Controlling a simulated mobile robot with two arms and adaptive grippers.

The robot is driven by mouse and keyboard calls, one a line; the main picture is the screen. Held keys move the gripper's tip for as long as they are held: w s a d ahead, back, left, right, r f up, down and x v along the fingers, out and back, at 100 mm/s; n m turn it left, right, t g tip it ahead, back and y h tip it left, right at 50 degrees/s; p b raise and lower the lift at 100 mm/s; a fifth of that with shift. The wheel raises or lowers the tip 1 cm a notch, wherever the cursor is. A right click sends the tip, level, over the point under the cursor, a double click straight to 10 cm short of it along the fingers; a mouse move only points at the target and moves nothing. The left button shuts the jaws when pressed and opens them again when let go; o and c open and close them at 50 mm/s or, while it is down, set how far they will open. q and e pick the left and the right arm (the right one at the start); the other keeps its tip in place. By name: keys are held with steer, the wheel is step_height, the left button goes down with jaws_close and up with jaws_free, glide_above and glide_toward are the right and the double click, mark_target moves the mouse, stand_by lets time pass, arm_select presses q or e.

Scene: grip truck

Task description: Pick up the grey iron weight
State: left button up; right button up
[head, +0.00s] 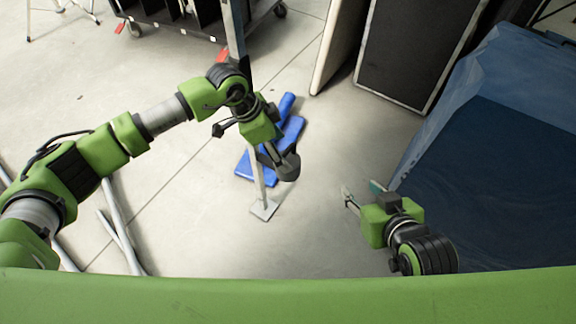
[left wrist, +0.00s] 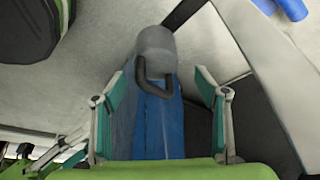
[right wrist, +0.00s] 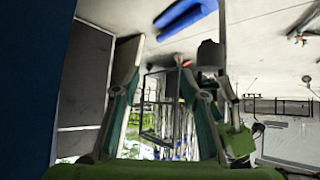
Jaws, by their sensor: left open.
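The grey iron weight (left wrist: 156,45) with its dark looped handle (left wrist: 155,78) is ahead of my left gripper (left wrist: 158,92) in the left wrist view. The handle reaches toward the space between its two parted fingers, which do not close on it. In the head view the weight (head: 289,167) shows dark grey at the tip of my left gripper (head: 272,152). What supports the weight is hard to tell. My right gripper (head: 360,190) is open and empty, to the right of and below the weight in the head view.
A metal post with a flat foot (head: 264,209) stands beside the left gripper. Blue pieces (head: 257,180) lie on the floor behind it. A large blue-covered object (head: 490,165) fills the right side, close to my right gripper. Dark panels (head: 415,50) stand behind. Open floor lies around.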

mark_target(290, 158)
arm_select(q)
steer(key=shift+d+f, duration=0.1)
steer(key=shift+f, duration=0.25)
steer(key=b+x, duration=0.1)
steer(key=x, duration=0.1)
steer(key=b+x, duration=0.1)
steer(key=x, duration=0.1)
steer(key=shift+s+f, duration=0.15)
steer(key=shift+s, duration=0.1)
steer(key=shift+d+f, duration=0.15)
steer(key=c, duration=1.7)
steer(key=shift+w+d+r, duration=0.1)
steer(key=shift+r, duration=0.15)
jaws_close()
arm_select(e)
steer(key=w+a+r+t+y, duration=0.1)
steer(key=w+a+r+t, duration=0.1)
steer(key=w+r+t, duration=0.3)
step_height(290, 158, up, 4)
steer(key=shift+w+a+r+t+y, duration=0.2)
steer(key=shift+w+a+t+y, duration=0.1)
steer(key=shift+w+a+y, duration=0.15)
arm_select(q)
steer(key=shift+r, duration=0.1)
